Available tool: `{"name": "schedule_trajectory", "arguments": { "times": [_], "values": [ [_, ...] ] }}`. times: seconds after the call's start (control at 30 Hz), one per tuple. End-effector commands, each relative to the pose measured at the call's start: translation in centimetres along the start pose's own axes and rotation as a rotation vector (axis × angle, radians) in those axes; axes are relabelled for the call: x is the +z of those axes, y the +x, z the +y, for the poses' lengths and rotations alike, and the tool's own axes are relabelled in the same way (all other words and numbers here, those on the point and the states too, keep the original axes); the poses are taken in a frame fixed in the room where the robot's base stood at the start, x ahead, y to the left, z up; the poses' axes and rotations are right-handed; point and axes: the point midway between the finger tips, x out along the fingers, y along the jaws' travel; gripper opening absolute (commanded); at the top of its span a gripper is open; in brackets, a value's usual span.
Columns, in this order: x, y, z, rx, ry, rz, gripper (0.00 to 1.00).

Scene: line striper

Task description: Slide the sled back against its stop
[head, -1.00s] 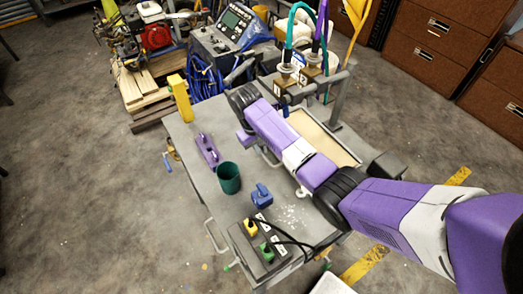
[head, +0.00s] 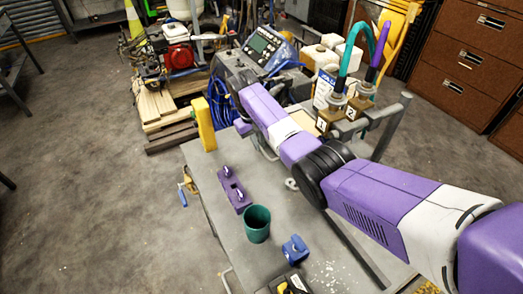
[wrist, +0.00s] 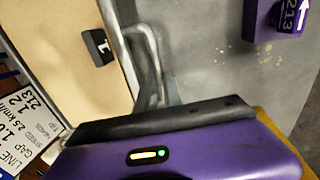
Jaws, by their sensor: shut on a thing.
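In the wrist view, a beige panel (wrist: 65,40) lies with a black tag marked 1 (wrist: 98,47) on it. A bent grey metal handle (wrist: 143,35) runs along its right edge down to my gripper (wrist: 160,92). My gripper is shut on this handle, though its dark front edge hides most of the grip. The handle seems to belong to the sled, but the sled's outline and its stop cannot be made out. In the head view, my arm covers most of the grip area. The grey handle (head: 267,151) shows just beside my arm over the grey table.
On the table (head: 215,205) stand a yellow block (head: 203,125), a purple two-knob piece (head: 232,188), a green cup (head: 257,223) and a blue piece (head: 294,249). Hose fittings marked 1 and 2 (head: 335,118) stand behind my arm. A control console (head: 262,50) is at the back.

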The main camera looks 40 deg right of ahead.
Motion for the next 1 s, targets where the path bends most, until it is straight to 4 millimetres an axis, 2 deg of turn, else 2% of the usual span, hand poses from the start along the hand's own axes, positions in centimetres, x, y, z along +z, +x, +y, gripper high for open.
{"name": "schedule_trajectory", "arguments": {
  "times": [0.1,0.3,0.77,0.8,0.87,0.9,1.0],
  "values": [
    [-1.1,0.3,-0.1,0.000,-0.001,0.004,0.00],
    [-2.0,0.1,-0.1,-0.001,-0.001,0.003,0.00],
    [-2.5,-0.2,-0.1,-0.001,-0.002,0.011,0.00],
    [-2.5,-0.2,-0.1,-0.001,-0.002,0.010,0.17],
    [-2.4,-0.2,-0.1,-0.001,-0.002,0.009,0.28],
    [-2.4,-0.2,-0.1,-0.001,-0.002,0.008,0.32],
    [-2.3,-0.1,0.0,-0.001,-0.001,0.005,0.32]
  ]
}}
